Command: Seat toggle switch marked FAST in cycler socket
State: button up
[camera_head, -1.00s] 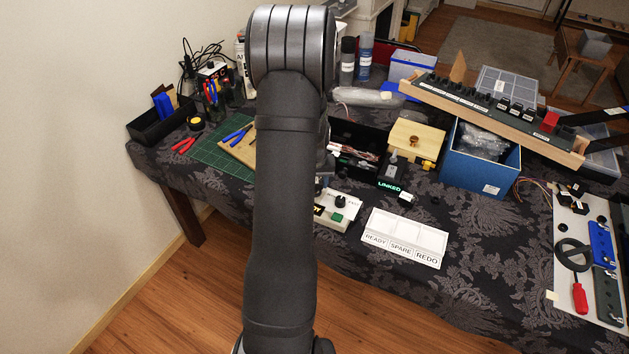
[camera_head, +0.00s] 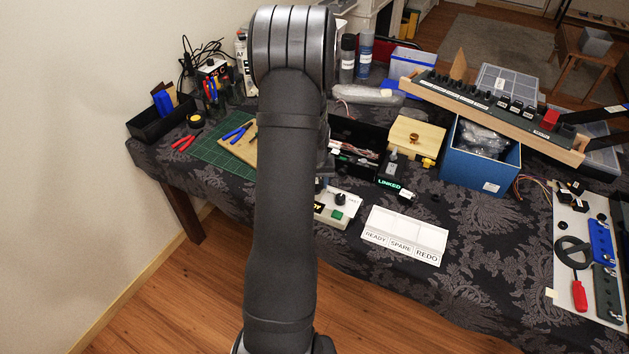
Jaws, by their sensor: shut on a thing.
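My arm (camera_head: 285,200) rises through the middle of the view, and its upper joint blocks what lies behind it. My gripper's fingers are hidden behind the arm, so I cannot see what they hold. I cannot make out a toggle switch marked FAST. A pale control box (camera_head: 335,208) with a black knob and a green button stands just right of the arm, partly hidden by it. A black open case (camera_head: 355,140) with wires is behind it, and a dark unit lettered LINKED (camera_head: 390,183) in green is beside that. I cannot tell which holds the cycler socket.
A white tray (camera_head: 405,228) marked READY, SPARE and REDO lies at the front. A wooden box (camera_head: 417,137), a blue bin (camera_head: 480,160) and a long switch rail (camera_head: 495,112) stand behind. A white panel (camera_head: 560,215) with parts is at right. Cloth right of the tray is clear.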

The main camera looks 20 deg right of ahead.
jog(key=shift+f, duration=0.1)
jog(key=o, duration=1.6)
jog(key=shift+r, duration=3.55)
jog(key=shift+f, duration=0.15)
jog(key=shift+f, duration=3.05)
